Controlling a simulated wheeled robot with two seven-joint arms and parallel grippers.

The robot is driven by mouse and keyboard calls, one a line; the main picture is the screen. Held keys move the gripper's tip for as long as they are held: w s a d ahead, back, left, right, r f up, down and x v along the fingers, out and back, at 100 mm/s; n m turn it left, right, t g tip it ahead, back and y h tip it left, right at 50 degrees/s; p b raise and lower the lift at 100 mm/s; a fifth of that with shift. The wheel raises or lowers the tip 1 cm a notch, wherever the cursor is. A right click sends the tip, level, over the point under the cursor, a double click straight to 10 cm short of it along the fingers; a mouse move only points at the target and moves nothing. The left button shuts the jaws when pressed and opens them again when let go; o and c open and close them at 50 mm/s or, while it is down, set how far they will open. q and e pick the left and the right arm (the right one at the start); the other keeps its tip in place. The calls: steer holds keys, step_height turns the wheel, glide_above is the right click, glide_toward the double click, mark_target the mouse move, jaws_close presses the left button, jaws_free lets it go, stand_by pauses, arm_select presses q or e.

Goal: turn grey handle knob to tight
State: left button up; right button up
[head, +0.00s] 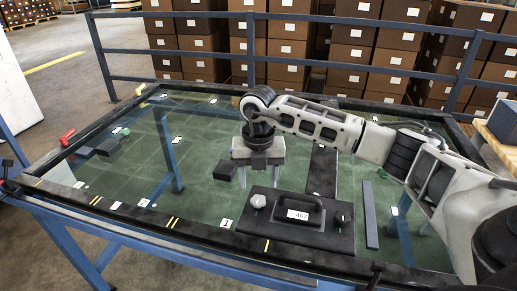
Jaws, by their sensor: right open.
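A dark rectangular panel (300,252) lies near the front edge of the glass-topped table, with a black handle and a white label reading 467. A light grey knob (258,201) sits on the panel's left part. Its turn position is too small to read. A small dark knob with a pale mark (340,217) is on the panel's right part. My right gripper (258,166) points down above and behind the grey knob, apart from it. It is open and appears empty; its fingers are only partly visible. My left gripper is not in view.
The glass table (205,205) has a raised black frame. A dark block (224,172) is beside my right gripper, and a long dark strip (371,215) lies right of the panel. A blue railing (300,63) and stacked brown boxes (350,55) stand behind the table.

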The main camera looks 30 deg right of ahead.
mark_target(258, 199)
step_height(258, 199, up, 11)
steer(key=shift+f+b, duration=0.2)
steer(key=shift+b, duration=0.1)
stand_by(0.4)
